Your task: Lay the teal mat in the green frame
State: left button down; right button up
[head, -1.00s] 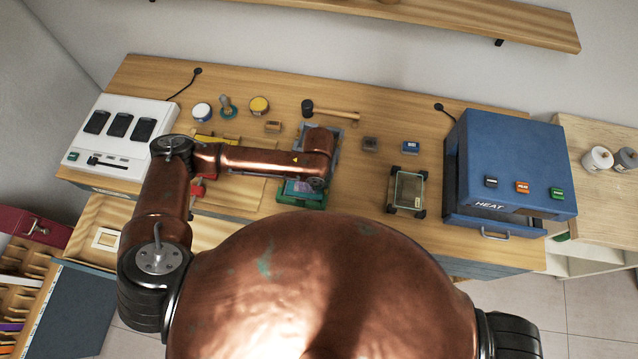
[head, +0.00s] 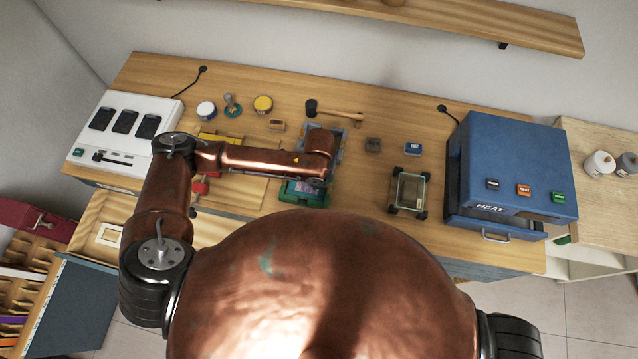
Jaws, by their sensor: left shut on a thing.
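The green frame (head: 304,202) lies near the front edge of the workbench, in the middle of the head view. A teal piece with a purplish patch, seemingly the teal mat (head: 295,187), shows at the frame, partly under my left wrist. My left gripper (head: 315,184) points down over the frame's right side and is shut on the mat. Its fingertips are hidden by my wrist, so I cannot tell whether the mat lies flat inside the rim. My right gripper is out of view.
A grey tray (head: 338,152) lies behind my wrist. A mallet (head: 335,113) and small pots stand farther back. A glass-topped box (head: 409,190) and the blue heat press (head: 511,170) are to the right. A white switch unit (head: 122,135) is at the left.

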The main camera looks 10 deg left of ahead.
pick_arm(q)
jog(key=shift+f, duration=0.25)
jog(key=c, duration=1.8)
grip_release()
notch_tip(320, 180, up, 8)
jog(key=p, duration=0.8)
